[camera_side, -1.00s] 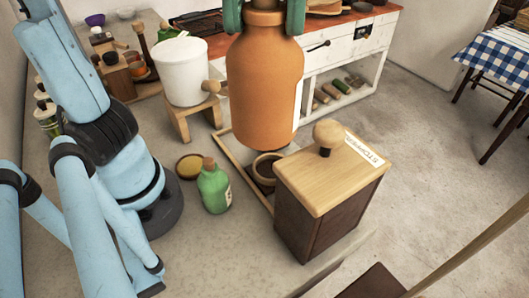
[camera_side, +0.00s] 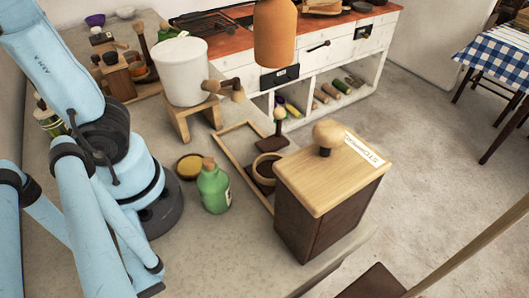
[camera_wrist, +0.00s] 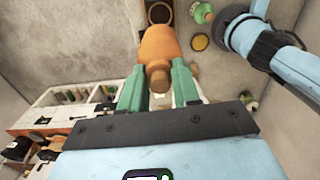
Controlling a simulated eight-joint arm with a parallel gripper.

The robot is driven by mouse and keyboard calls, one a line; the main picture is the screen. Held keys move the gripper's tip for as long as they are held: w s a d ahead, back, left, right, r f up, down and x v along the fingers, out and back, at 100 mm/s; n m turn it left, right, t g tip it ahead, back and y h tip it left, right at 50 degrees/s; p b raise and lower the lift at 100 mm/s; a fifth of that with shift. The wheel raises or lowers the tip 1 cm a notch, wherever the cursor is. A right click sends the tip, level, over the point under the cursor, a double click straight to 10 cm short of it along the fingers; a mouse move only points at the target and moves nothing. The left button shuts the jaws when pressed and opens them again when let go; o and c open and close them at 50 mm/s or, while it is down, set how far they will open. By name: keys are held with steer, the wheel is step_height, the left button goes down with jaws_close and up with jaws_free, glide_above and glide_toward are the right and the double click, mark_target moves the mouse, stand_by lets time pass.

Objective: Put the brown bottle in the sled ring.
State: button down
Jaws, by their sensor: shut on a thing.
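The brown bottle (camera_side: 274,35) is orange-brown and hangs upright at the top of the side view, its upper part cut off by the picture edge. In the wrist view my gripper (camera_wrist: 158,82) has its green fingers shut on the bottle (camera_wrist: 158,46) near its neck. The sled ring (camera_side: 265,167) is a pale wooden ring on a dark base, inside a wooden frame on the counter. It looks empty. The ring also shows in the wrist view (camera_wrist: 160,13), beyond the bottle's far end. The bottle is well above the ring and apart from it.
A wooden box (camera_side: 325,205) with a knobbed lid stands right beside the ring. A green bottle (camera_side: 214,187) and a yellow-topped round dish (camera_side: 190,166) are left of it. A white pot (camera_side: 181,72) sits on a wooden stand behind. A dark-based knobbed piece (camera_side: 277,132) stands behind the ring.

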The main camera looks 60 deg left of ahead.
mark_target(274, 68)
step_height(274, 68, down, 25)
steer(key=shift+f, duration=0.15)
stand_by(0.7)
steer(key=shift+f, duration=0.2)
steer(key=c, duration=0.8)
jaws_free()
steer(key=shift+r, duration=0.1)
step_height(274, 68, up, 12)
steer(key=w+a+f+m+t, duration=0.3)
steer(key=a+f+m+t, duration=0.4)
steer(key=m, duration=1.1)
step_height(274, 68, down, 2)
steer(key=shift+f+m, duration=0.1)
steer(key=shift+m, duration=0.3)
